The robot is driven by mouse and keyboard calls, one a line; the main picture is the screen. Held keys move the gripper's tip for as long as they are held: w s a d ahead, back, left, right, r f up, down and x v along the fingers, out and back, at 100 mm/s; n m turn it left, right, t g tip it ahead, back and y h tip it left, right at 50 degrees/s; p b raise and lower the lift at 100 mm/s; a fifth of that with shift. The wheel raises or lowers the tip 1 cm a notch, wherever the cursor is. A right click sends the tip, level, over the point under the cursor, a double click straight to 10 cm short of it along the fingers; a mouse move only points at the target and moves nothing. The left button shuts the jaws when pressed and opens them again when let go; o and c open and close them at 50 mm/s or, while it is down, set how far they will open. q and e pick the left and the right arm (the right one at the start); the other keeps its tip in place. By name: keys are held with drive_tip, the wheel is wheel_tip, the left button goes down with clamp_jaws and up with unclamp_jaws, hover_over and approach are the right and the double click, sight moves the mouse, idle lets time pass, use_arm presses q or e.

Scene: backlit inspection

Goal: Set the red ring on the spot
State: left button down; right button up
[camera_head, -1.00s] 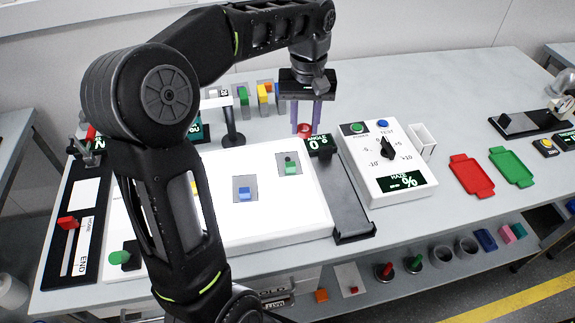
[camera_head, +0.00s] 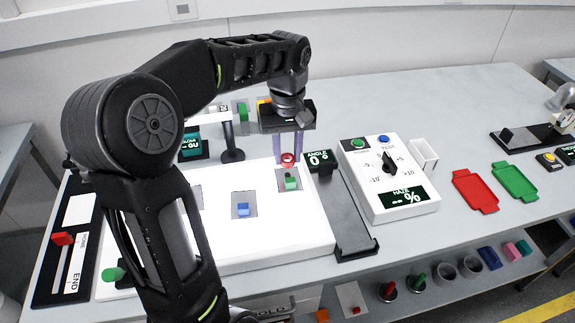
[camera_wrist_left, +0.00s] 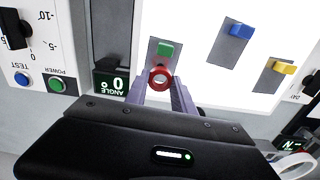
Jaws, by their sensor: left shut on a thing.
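The red ring (camera_head: 288,164) is held between the fingertips of my left gripper (camera_head: 289,155), above the far right part of the lit white panel (camera_head: 270,233). In the left wrist view the ring (camera_wrist_left: 170,79) sits at the tips of the two pale purple fingers, beside a grey patch with a green block (camera_wrist_left: 165,49). The ring appears clear of the panel, but its exact height is hard to judge. I cannot make out a marked spot with certainty. My right gripper is not in view.
A blue block (camera_head: 243,210) sits on another grey patch of the panel. An angle display (camera_head: 319,159) and a dark rail (camera_head: 349,222) lie right of the panel, then a white haze meter (camera_head: 390,180). Red (camera_head: 475,190) and green (camera_head: 514,181) trays lie farther right.

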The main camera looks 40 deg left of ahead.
sight(288, 158)
use_arm(q)
drive_tip(key=shift+f, duration=1.9)
drive_tip(key=shift+f, duration=0.1)
drive_tip(key=c, duration=1.1)
unclamp_jaws()
drive_tip(key=shift+o, duration=0.2)
